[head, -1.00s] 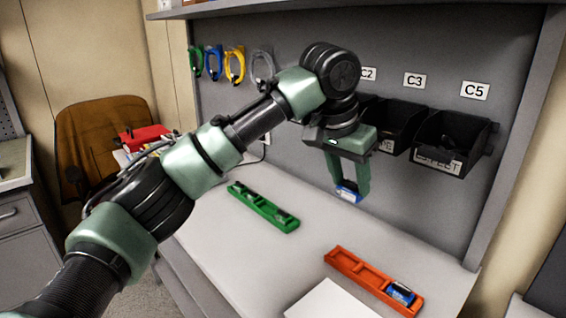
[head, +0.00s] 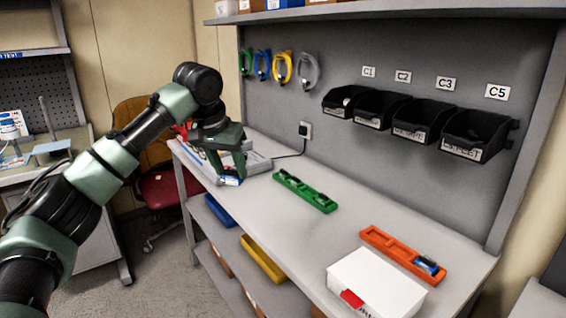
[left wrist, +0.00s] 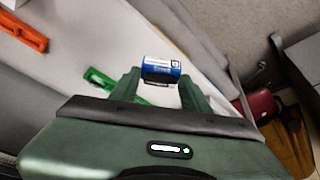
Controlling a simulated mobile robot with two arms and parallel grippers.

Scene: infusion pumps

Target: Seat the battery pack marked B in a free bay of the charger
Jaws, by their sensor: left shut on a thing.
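My left gripper (head: 231,176) is shut on a blue battery pack (head: 230,181) with a pale label. The pack also shows between the fingers in the left wrist view (left wrist: 161,69); its letter is too small to read. The gripper holds it at the left end of the bench, in front of a pale grey unit (head: 258,162) with a cable to the wall socket. This unit looks like the charger; the gripper partly hides it and I cannot make out its bays. My right gripper is not in view.
A green tray (head: 305,192) with dark items lies mid-bench (head: 345,215). An orange tray (head: 385,242) at the right holds another blue pack (head: 428,265). A white box (head: 385,278) stands at the front edge. Black bins (head: 424,120) hang on the back panel.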

